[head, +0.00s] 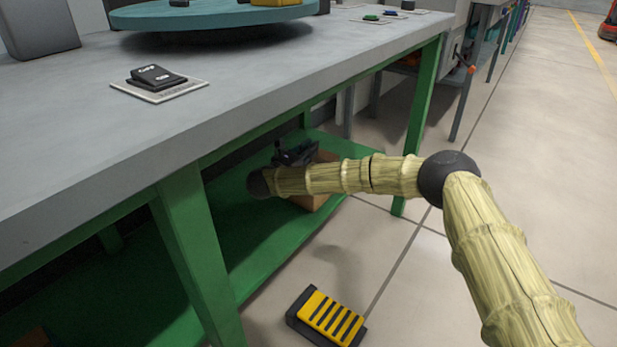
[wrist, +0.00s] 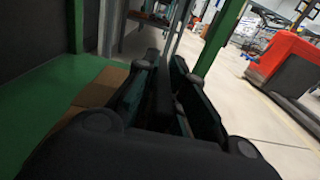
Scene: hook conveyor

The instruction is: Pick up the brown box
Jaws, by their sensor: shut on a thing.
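The brown box (head: 308,201) is on the green lower shelf under the workbench, near its outer edge. My arm and gripper hide much of it in the head view. My dark gripper (head: 297,153) is at the top of the box. In the wrist view the box (wrist: 98,90) shows left of my gripper (wrist: 160,88), partly behind the left finger. The fingers are shut on it, though the contact itself is dark and hard to see. I cannot tell whether the box is clear of the shelf.
The grey bench top (head: 70,120) is above the shelf (head: 265,250), on green legs (head: 196,250). A black device (head: 155,77) and a teal turntable (head: 205,14) are on top. A yellow-and-black pedal (head: 327,317) lies on the floor. Open floor (head: 520,150) is at the right.

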